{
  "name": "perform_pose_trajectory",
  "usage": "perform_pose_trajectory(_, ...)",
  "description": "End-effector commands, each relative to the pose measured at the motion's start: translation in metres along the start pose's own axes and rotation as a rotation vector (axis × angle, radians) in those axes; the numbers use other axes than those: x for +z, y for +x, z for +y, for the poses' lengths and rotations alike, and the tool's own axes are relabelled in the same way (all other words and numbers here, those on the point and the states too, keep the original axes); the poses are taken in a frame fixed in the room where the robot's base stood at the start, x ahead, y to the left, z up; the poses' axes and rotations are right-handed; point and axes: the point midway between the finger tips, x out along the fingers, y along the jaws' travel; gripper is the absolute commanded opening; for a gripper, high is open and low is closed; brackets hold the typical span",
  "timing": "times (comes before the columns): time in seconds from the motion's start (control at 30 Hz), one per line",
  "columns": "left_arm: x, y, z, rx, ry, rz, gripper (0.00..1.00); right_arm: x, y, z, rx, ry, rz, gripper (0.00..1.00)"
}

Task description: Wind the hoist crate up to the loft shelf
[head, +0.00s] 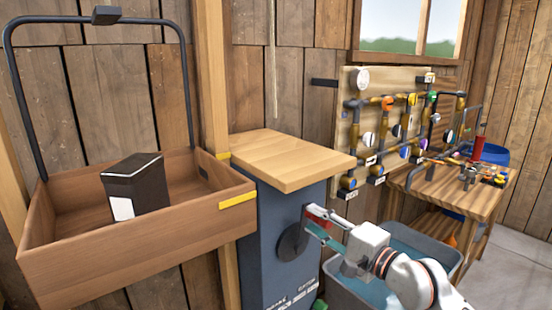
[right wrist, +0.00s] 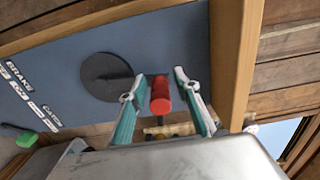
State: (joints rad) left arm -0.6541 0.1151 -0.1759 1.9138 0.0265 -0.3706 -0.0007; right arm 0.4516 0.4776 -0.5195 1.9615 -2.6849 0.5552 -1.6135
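The wooden hoist crate (head: 130,255) hangs from a dark bail (head: 97,20) at the left and holds a black box (head: 136,187). A blue-grey cabinet (head: 265,230) carries a dark crank disc (head: 292,243), also in the right wrist view (right wrist: 104,77), and a red handle (right wrist: 160,95). My right gripper (right wrist: 161,76) has its fingers either side of the handle, with narrow gaps showing. My left gripper is out of view. I cannot make out the loft shelf.
The cabinet's wooden top (head: 290,160) is bare. A grey tub (head: 395,265) of water stands below my right arm. A pipe board (head: 370,85) and a cluttered bench (head: 450,190) are at the right. Lettering and a green knob (right wrist: 27,139) show beside the disc.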

Motion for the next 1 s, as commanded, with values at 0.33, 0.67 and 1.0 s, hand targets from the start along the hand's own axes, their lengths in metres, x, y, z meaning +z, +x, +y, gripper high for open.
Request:
perform_pose_trajectory(0.33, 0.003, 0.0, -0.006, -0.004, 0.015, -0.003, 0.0, -0.004, 0.0, 0.003, 0.006, 0.0, 0.006, 0.42)
perform_pose_trajectory(0.67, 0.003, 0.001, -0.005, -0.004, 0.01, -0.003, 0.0, -0.005, -0.01, 0.004, 0.008, -0.001, 0.008, 0.42)
perform_pose_trajectory(1.0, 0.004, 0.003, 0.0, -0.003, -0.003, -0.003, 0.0, -0.005, -0.048, 0.005, 0.009, -0.002, 0.009, 0.42)
